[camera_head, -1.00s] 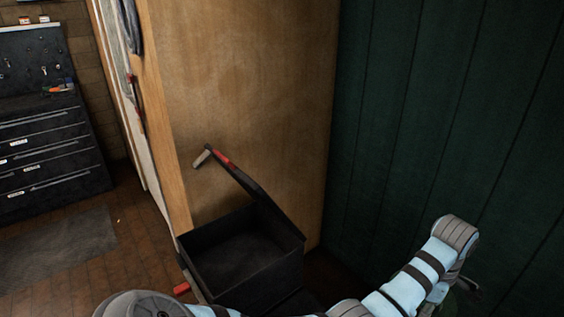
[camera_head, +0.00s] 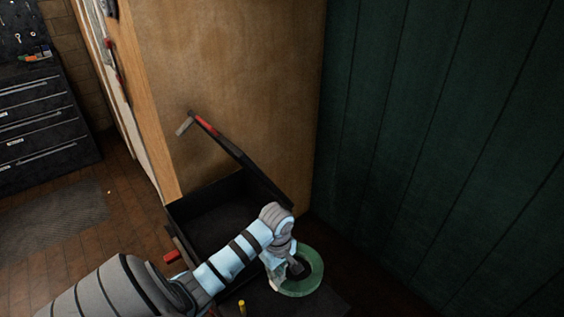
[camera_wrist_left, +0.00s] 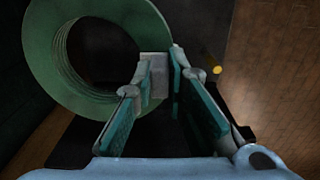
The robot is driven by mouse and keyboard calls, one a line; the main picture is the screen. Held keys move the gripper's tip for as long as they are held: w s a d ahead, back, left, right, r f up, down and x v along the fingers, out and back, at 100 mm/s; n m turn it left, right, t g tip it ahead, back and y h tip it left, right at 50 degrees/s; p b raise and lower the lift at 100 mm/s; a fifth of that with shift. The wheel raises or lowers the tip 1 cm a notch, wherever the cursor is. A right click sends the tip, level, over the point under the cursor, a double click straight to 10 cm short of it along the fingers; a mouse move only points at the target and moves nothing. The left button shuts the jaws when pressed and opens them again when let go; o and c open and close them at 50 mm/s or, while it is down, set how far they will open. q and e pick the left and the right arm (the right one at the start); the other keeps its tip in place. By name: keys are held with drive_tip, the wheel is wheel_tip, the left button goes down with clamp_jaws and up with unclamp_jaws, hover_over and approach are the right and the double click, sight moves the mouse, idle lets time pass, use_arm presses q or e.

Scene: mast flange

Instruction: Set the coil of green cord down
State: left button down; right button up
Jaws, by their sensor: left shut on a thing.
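The coil of green cord (camera_head: 314,263) is a pale green ring at the lower middle of the head view, just right of the open black box. In the left wrist view the coil (camera_wrist_left: 42,52) fills the upper left with its hole facing the camera. My left gripper (camera_head: 290,264) is shut on the coil's side; in the wrist view its fingers (camera_wrist_left: 162,78) sit either side of the ring's wall. A dark flat surface (camera_head: 285,306) lies beneath the coil. I cannot tell whether the coil touches it. My right gripper is not in view.
A small yellow thing (camera_head: 242,307) stands on the dark surface, near my arm. A wooden panel (camera_head: 230,80) and a green wall (camera_head: 430,130) close off the back. Drawers (camera_head: 40,130) stand far left.

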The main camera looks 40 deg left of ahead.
use_arm(q)
wheel_tip(320, 180, down, 13)
drive_tip(key=b, duration=0.5)
drive_tip(key=shift+r, duration=0.15)
wheel_tip(320, 180, down, 4)
drive_tip(key=shift+r+b, duration=0.1)
drive_tip(key=shift+b, duration=0.85)
drive_tip(key=shift+r, duration=0.1)
drive_tip(key=c, duration=1.6)
unclamp_jaws()
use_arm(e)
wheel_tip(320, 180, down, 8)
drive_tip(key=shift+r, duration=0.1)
use_arm(q)
wheel_tip(320, 180, up, 12)
drive_tip(key=p, duration=0.6)
drive_tip(key=shift+r, duration=0.1)
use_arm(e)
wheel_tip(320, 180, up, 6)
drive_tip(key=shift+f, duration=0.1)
